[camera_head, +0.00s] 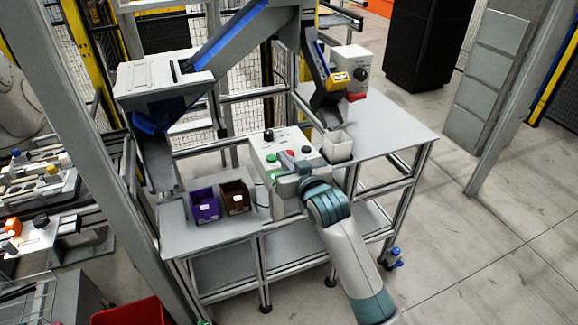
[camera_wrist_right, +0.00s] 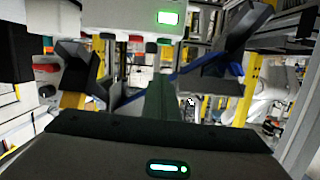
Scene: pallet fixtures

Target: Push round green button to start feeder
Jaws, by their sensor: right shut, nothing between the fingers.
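The white control box (camera_head: 262,149) stands on the grey table. The round green button (camera_head: 272,158) is on its top at the near left, with a red button (camera_head: 290,153) to its right. My right gripper (camera_head: 274,176) is shut and empty, at the near side of the box close to the green button; I cannot tell whether it touches. In the right wrist view its dark closed fingers (camera_wrist_right: 160,97) point toward a white box (camera_wrist_right: 125,14) with a lit green patch and red and black buttons along its edge. My left gripper is not in view.
A purple bin (camera_head: 204,206) and a brown bin (camera_head: 235,198) stand on the table left of the box. A pale square cup (camera_head: 337,147) is to its right, below the feeder chute (camera_head: 325,101). The table's right part (camera_head: 395,125) is clear.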

